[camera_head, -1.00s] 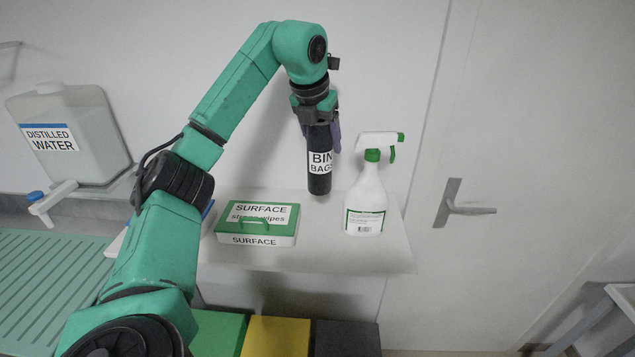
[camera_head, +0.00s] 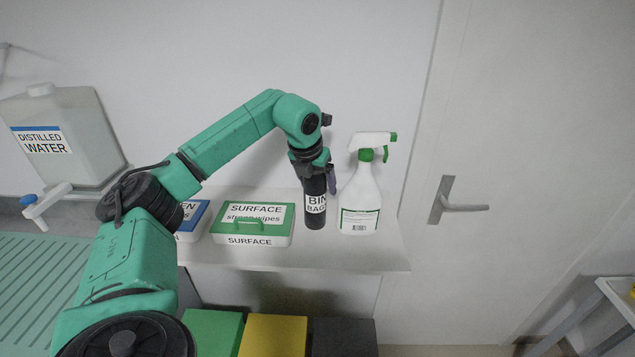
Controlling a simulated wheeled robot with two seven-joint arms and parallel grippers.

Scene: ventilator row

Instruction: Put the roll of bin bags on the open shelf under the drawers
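The roll of bin bags (camera_head: 316,212) is a dark upright cylinder with a white label, above the white wall shelf (camera_head: 350,254) in the head view. My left gripper (camera_head: 318,182) reaches down from above and is shut around its upper part. One finger shows on the roll's right side; the other is hidden. I cannot tell whether the roll's base touches the shelf. The drawers and the open shelf under them are not in view. My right gripper is not in view.
A white spray bottle (camera_head: 360,205) stands close right of the roll. A green-lidded wipes box (camera_head: 252,224) and a blue-lidded box (camera_head: 190,222) stand to the left. Below are green, yellow (camera_head: 273,336) and dark bins. A door handle (camera_head: 455,205) juts out at right.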

